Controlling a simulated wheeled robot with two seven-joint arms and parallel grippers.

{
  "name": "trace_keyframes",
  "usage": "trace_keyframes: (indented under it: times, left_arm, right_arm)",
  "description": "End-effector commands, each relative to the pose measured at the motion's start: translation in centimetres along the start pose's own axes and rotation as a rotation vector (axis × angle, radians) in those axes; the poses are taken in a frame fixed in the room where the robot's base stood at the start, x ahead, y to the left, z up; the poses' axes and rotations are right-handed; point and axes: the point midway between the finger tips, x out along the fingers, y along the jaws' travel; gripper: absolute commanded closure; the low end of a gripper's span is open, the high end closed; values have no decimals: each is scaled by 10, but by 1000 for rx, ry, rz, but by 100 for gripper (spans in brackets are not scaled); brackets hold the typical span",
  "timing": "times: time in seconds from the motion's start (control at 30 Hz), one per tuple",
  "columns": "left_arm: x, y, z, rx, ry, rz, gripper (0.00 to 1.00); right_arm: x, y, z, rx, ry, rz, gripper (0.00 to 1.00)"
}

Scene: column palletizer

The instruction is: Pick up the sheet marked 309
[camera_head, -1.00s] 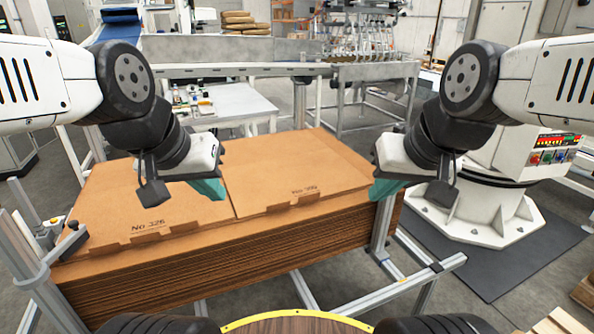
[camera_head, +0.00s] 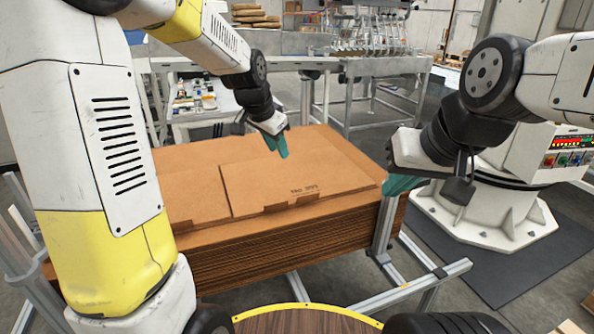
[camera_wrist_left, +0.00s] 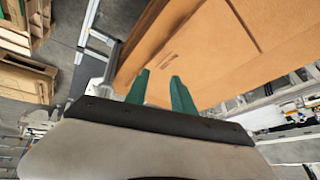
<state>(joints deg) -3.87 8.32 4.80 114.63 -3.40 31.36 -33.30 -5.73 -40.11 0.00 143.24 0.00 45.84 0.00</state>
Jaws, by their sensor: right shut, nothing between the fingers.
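The sheet marked 309 (camera_head: 290,180) is brown cardboard lying flat on top of a stack of sheets, its print near the front edge and hard to read. My left gripper (camera_head: 278,145) is above the back part of this sheet, apart from it as far as I can tell. In the left wrist view its two green fingers (camera_wrist_left: 159,80) stand apart with nothing between them. My right gripper (camera_head: 392,187) is shut and empty, just off the right edge of the stack.
Another sheet (camera_head: 190,185) lies to the left, partly hidden by my left arm. A metal frame (camera_head: 387,235) surrounds the stack. A white machine base (camera_head: 480,205) stands at the right. A conveyor and table (camera_head: 215,105) are behind.

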Motion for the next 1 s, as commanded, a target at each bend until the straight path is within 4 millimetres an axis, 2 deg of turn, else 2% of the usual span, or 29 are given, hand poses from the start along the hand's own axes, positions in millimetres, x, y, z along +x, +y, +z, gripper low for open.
trace_keyframes:
  times: [0.03, 0.2, 0.3, 0.4, 0.53, 1.0]
  left_arm:
    - [30, -4, -9, 50, -9, 17, 70]
    - [120, -12, -33, 221, -7, 54, 70]
    - [171, -10, -40, 309, -2, 75, 70]
    - [211, -7, -42, 375, 4, 90, 70]
    - [242, -4, -43, 427, 12, 100, 70]
    - [295, 7, -41, 446, 14, 105, 70]
  right_arm:
    - [0, 0, 0, 0, 0, 0, 100]
    - [0, 0, 0, 0, 0, 0, 100]
    - [0, 0, 0, 0, 0, 0, 100]
    - [0, 0, 0, 0, 0, 0, 100]
    - [0, 0, 0, 0, 0, 0, 100]
    - [0, 0, 0, 0, 0, 0, 100]
